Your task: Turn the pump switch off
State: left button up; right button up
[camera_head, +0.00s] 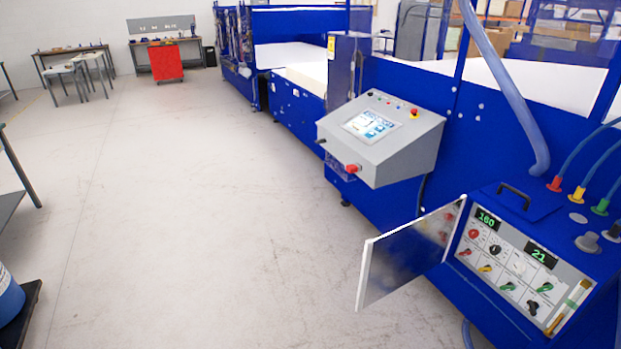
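The blue pump cabinet (510,325) stands at the lower right with its clear door (405,257) swung open to the left. Its light control panel (512,237) is exposed. Two green displays read 160 (487,219) and 21 (541,255). Below them sit a red knob (473,233), a black knob (495,249) and a pale dial (519,266). A lower row has red, yellow and green handles, and a black knob (533,307) sits near the bottom. The labels are too small to tell which is the pump switch. Neither gripper is in view.
A grey console (415,145) with a screen and red button juts out from the large blue machine (390,80). Hoses rise from the cabinet top. A blue drum (8,295) and grey tables are at left. The floor (220,200) between is clear.

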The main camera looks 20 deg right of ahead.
aim_at(547, 286)
jog(key=u, duration=0.55)
jog(key=k, duration=0.65)
jog(key=u, duration=0.75)
jog(key=k, duration=0.55)
jog(key=u, duration=0.15)
jog(key=i, duration=2)
jog(key=z, duration=1.25)
jog(key=i, duration=1.65)
jog(key=z, duration=2.3)
jog(key=i, duration=1.05)
jog(key=z, duration=1.15)
jog(key=i, duration=0.45)
jog(key=z, duration=0.1)
